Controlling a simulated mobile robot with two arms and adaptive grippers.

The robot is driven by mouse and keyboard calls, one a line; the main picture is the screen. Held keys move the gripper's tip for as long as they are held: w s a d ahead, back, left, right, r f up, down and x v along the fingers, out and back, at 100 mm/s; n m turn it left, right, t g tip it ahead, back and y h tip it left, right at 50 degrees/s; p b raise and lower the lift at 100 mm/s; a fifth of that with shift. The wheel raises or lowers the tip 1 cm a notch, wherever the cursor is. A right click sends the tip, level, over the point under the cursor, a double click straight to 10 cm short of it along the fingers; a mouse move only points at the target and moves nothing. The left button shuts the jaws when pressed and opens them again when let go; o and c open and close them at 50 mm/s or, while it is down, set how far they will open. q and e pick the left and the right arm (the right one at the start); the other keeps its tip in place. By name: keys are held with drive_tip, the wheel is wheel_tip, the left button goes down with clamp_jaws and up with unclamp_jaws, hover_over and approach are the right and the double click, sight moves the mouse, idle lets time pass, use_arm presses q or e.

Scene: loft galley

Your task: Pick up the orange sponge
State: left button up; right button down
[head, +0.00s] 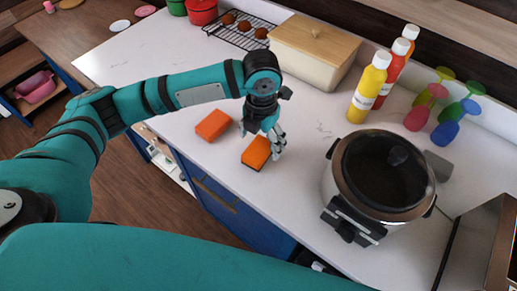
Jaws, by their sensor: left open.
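Two orange blocks lie on the white counter. The orange sponge (256,152), a brighter orange block with a dark lower side, lies nearer the counter's front edge. A redder orange block (213,125) lies to its left and a little farther up the picture. My left gripper (275,148) points down at the right end of the brighter block, open, with its fingers partly overlapping that end in the picture. Whether they touch it, I cannot tell. My right gripper is not in view.
A slow cooker (378,180) stands to the right. Three bottles, including a yellow one (369,88), and several coloured glasses (445,133) stand behind it. A bread box (312,55) and a cooling rack (236,30) are at the back. The counter left of the blocks is clear.

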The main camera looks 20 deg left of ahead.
sight(258, 149)
use_arm(q)
drive_tip(key=shift+f, duration=0.25)
drive_tip(key=f+p, duration=0.1)
drive_tip(key=f, duration=0.2)
drive_tip(key=shift+w+a+f+p, duration=0.15)
drive_tip(key=shift+a+f+p, duration=0.15)
drive_tip(key=shift+a+p, duration=0.1)
drive_tip(key=shift+f, duration=0.6)
drive_tip(key=c, duration=1.1)
